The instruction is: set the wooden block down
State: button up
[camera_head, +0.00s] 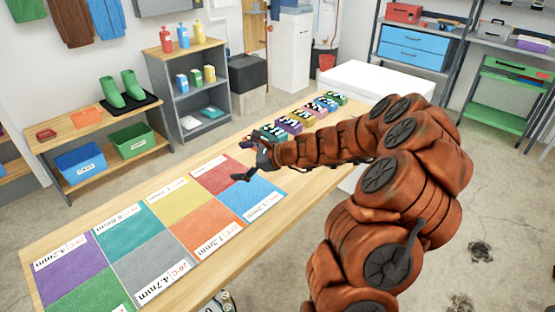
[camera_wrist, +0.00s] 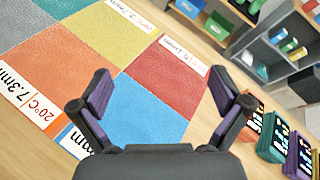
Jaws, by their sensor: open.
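My gripper (camera_head: 245,160) is open over the red and blue end of the coloured mat on the long table. In the wrist view my gripper (camera_wrist: 160,76) has its two purple-padded fingers wide apart, with nothing between them. The red square (camera_wrist: 166,78) and the blue square (camera_wrist: 148,112) show beyond and between the fingers. I can make out no wooden block in either view.
The wooden table (camera_head: 185,268) carries the mat of coloured, labelled squares. A row of coloured devices (camera_head: 290,122) stands at its far end, and shows right of my gripper in the wrist view (camera_wrist: 275,140). A grey shelf (camera_head: 197,100) stands behind.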

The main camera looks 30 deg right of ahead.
aim_at(292, 173)
jog(key=d+f+m+h, duration=0.1)
jog(key=d, duration=0.2)
jog(key=d+f+m+t, duration=0.1)
jog(key=d+m, duration=0.1)
jog(key=d, duration=0.1)
jog(key=w+d+f+m+h, duration=0.1)
jog(key=d+m, duration=0.1)
jog(key=d, duration=0.2)
jog(key=shift+d+f+t+h+p, duration=0.1)
jog(key=shift+f+t+h+p, duration=0.2)
jog(key=shift+f+t, duration=0.1)
jog(key=d+f+m+h, duration=0.1)
jog(key=d, duration=0.2)
jog(key=s+d+f+m+h, duration=0.1)
jog(key=d+f+m, duration=0.1)
jog(key=d, duration=0.1)
jog(key=d+f+m, duration=0.1)
jog(key=d, duration=0.1)
jog(key=shift+s+d+f+m+t+h, duration=0.25)
jog(key=shift+d+f+m+t+h, duration=0.05)
jog(key=shift+d+h, duration=0.1)
jog(key=shift+p+x, duration=1)
jog(key=shift+x, duration=2.9)
jog(key=shift+d, duration=0.1)
jog(key=shift+c, duration=0.2)
jog(key=c, duration=1.3)
jog(key=shift+o, duration=0.2)
jog(key=shift+r, duration=0.15)
